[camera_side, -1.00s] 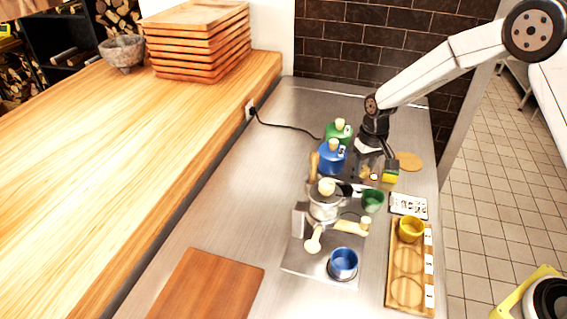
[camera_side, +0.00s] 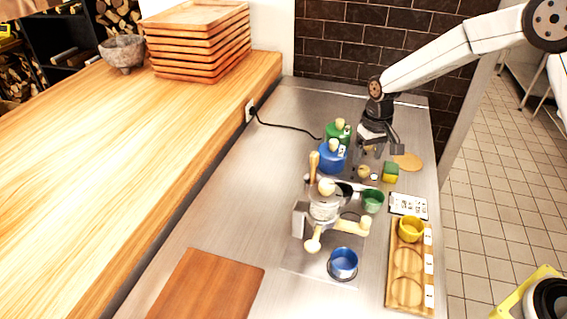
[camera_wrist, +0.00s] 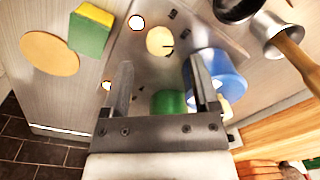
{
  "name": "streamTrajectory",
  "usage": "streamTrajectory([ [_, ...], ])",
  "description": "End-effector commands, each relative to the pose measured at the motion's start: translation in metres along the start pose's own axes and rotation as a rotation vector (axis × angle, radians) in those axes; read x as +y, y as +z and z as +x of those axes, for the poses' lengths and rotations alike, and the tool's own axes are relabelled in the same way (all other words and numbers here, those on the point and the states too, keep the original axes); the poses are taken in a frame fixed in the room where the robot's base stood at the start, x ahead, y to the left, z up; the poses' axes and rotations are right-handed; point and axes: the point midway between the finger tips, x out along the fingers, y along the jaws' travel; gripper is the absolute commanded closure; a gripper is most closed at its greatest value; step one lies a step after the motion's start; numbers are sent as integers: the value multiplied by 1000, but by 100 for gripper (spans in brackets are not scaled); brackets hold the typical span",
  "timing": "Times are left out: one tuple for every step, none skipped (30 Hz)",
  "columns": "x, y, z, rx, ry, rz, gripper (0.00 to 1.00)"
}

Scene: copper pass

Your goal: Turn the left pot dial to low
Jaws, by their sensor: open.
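A round cream dial (camera_wrist: 160,40) with a dark pointer mark sits on a metal panel with small dark labels in the wrist view. It also shows in the side view (camera_side: 364,171), in front of my gripper. The labels are too small to read. A blue pot (camera_side: 332,157) and a green pot (camera_side: 337,132) stand to the left of my gripper. My gripper (camera_wrist: 160,75) is open and empty, with its fingers spread above the panel; the cream dial lies beyond the fingertips, apart from them. No second dial shows clearly; my gripper hides part of the panel.
A green-and-yellow sponge (camera_side: 391,172) and a round tan disc (camera_side: 408,161) lie right of the panel. A green cup (camera_side: 373,200) and a metal machine with wooden handles (camera_side: 324,208) stand nearer the camera.

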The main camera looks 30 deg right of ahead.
Motion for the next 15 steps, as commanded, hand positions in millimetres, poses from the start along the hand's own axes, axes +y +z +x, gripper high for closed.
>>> streamTrajectory([
  [0,-1,-8,4,0,0,23],
  [0,-1,-12,4,0,0,23],
  [0,0,-17,3,0,1,23],
  [0,-1,-21,4,0,0,23],
  [0,-1,-24,3,0,0,23],
  [0,0,-27,2,0,1,23],
  [0,0,-30,2,0,1,23],
  [0,0,-32,2,0,1,23],
  [0,0,-34,2,0,0,23],
  [0,0,-36,2,0,1,23],
  [0,0,-37,2,0,1,23],
  [0,0,-38,1,0,0,23],
  [0,0,-38,1,0,0,23],
  [0,0,-38,0,0,0,23],
  [0,0,-38,0,0,0,23],
])
